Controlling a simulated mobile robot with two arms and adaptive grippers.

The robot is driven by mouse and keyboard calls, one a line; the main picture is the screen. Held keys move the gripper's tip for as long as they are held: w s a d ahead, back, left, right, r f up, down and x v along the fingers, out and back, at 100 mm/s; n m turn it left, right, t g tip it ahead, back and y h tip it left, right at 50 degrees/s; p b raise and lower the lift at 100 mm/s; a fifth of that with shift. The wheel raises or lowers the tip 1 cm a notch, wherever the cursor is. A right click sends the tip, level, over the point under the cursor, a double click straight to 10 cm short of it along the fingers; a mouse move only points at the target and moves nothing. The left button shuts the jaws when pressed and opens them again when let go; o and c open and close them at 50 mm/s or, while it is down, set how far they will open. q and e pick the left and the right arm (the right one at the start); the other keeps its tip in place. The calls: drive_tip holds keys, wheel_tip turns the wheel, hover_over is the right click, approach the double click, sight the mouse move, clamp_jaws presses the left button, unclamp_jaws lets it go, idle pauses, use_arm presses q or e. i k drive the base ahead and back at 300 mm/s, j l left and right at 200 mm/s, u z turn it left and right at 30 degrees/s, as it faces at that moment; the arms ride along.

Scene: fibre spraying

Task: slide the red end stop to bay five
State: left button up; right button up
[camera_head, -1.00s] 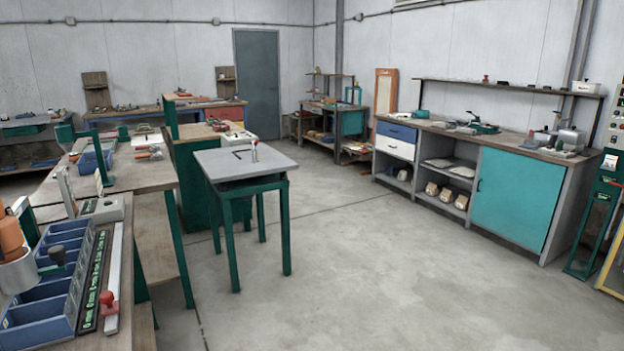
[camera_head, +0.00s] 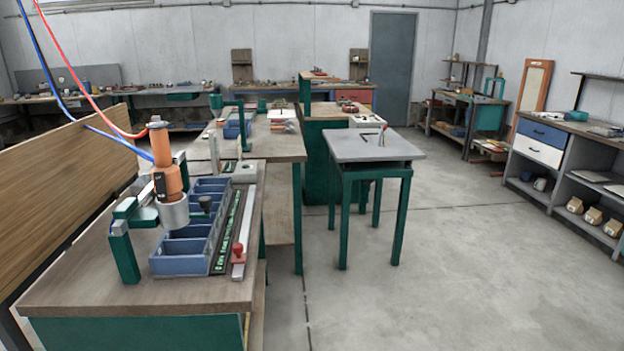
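The red end stop (camera_head: 238,252) sits at the near end of a pale metal rail (camera_head: 246,215) on the near workbench. To its left lies a dark strip with green-white bay markings (camera_head: 228,232), too small to read. Left of the strip is a blue tray (camera_head: 182,263) split into several bays in a row. An orange and grey spray unit (camera_head: 170,180) stands over the tray's left side on a green bracket. Neither of my grippers is in the picture.
The workbench (camera_head: 130,288) has bare wood at its front and left. A wooden panel (camera_head: 70,190) stands behind its left side. A grey-topped green table (camera_head: 360,145) stands to the right, with open floor (camera_head: 440,260) beyond. Red and blue hoses (camera_head: 92,85) hang at upper left.

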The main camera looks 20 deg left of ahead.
sight(239, 257)
drive_tip(key=u, duration=1.4)
